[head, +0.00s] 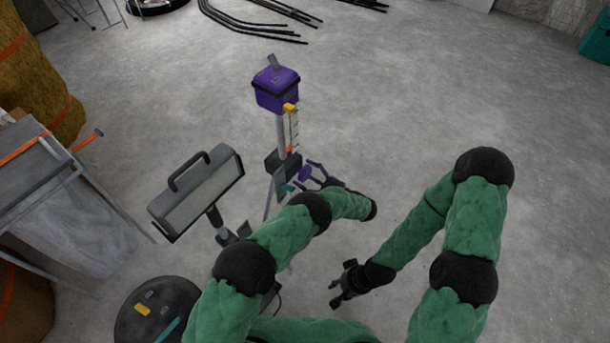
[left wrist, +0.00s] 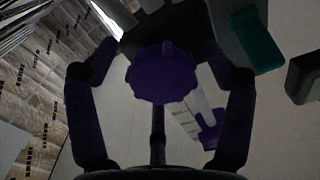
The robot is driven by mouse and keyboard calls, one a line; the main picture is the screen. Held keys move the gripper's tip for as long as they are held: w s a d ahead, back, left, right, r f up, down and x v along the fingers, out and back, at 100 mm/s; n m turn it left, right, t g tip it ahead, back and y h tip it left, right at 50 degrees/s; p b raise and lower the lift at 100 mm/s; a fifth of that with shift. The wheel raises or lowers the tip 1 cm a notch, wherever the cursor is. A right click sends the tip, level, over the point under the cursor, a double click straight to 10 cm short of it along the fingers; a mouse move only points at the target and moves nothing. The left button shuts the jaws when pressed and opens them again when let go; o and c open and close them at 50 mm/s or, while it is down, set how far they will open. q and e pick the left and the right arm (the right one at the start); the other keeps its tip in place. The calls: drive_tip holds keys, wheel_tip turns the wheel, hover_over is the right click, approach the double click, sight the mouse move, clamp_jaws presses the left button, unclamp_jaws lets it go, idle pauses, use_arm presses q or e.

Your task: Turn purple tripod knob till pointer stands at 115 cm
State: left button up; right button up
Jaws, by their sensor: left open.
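The tripod (head: 282,135) carries a purple box-shaped head (head: 276,90), a pale scale strip (head: 294,130) and a yellow piece below the head. An orange mark, which may be the pointer, shows low on the strip; the numbers are too small to read. The purple knob (head: 305,173) is at the tripod's right side. My left gripper (head: 311,171) is at the knob. In the left wrist view the purple knob (left wrist: 162,73) lies between the two open fingers, with gaps on both sides. My right gripper (head: 341,288) hangs low, away from the tripod; its jaws are too small to judge.
A work lamp (head: 197,195) on a stand is left of the tripod. A round dark stool-like top (head: 157,312) is at lower left, and a metal table (head: 35,165) at the left edge. Black hoses (head: 255,22) lie on the floor behind. The floor at right is clear.

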use_arm(q)
drive_tip(key=shift+w+a, duration=0.25)
drive_tip(key=shift+a, duration=0.15)
drive_tip(key=c, duration=1.1)
drive_tip(key=shift+c, duration=0.2)
drive_tip(key=m, duration=0.3)
drive_tip(key=shift+s+f+m, duration=0.15)
drive_tip(key=shift+m, duration=1.75)
